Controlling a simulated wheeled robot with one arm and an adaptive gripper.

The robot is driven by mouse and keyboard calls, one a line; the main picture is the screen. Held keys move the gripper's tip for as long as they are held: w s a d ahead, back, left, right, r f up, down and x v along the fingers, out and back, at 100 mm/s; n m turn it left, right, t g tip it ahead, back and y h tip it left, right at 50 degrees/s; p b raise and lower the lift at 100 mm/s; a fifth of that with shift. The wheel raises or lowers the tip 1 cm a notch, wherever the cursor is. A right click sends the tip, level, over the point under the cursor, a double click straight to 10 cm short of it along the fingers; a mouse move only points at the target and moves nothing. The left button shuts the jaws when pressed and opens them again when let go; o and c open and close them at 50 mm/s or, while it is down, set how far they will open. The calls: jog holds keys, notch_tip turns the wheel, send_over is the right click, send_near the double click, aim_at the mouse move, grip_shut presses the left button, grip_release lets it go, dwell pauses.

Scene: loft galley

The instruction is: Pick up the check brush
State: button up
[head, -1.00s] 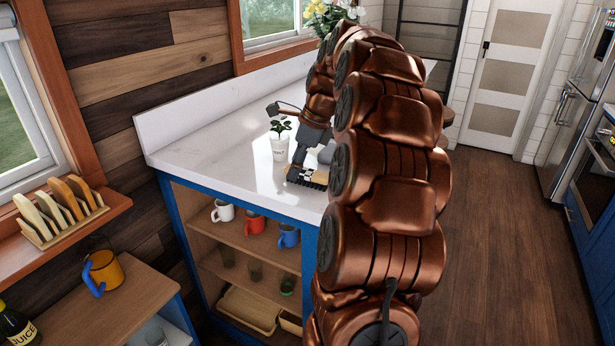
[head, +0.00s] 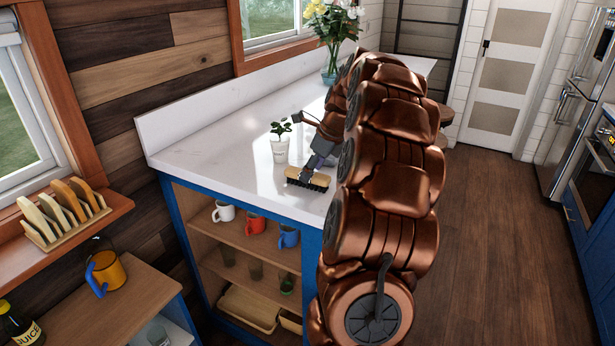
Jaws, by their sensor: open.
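The check brush (head: 307,179) lies on the white counter (head: 215,160) near its front edge, a light tan block with dark bristles along its lower side. Its check pattern is hard to make out now. My gripper (head: 305,140) is just above and behind the brush, open, with one dark finger raised to the upper left and another part reaching down close to the brush. I cannot tell whether that lower part touches it. My copper-coloured arm hides the counter to the right of the brush.
A potted plant in a white cup (head: 280,150) stands just left of the gripper. A flower vase (head: 330,68) stands farther back. Mugs, including a red mug (head: 255,223), sit on the shelf below. The counter's left part is clear.

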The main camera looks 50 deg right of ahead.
jog(key=shift+p+x, duration=0.35)
jog(key=shift+x, duration=1.15)
jog(key=shift+c, duration=0.4)
grip_shut()
jog(key=shift+r+b, duration=0.75)
jog(key=shift+r, duration=0.85)
jog(key=shift+s+a+r, duration=0.1)
jog(key=shift+r, duration=0.05)
jog(key=s+a+r+b, duration=0.1)
jog(key=s+a+b, duration=0.3)
jog(key=s+a, duration=0.6)
jog(key=shift+s+r, duration=0.25)
jog(key=shift+s, duration=0.8)
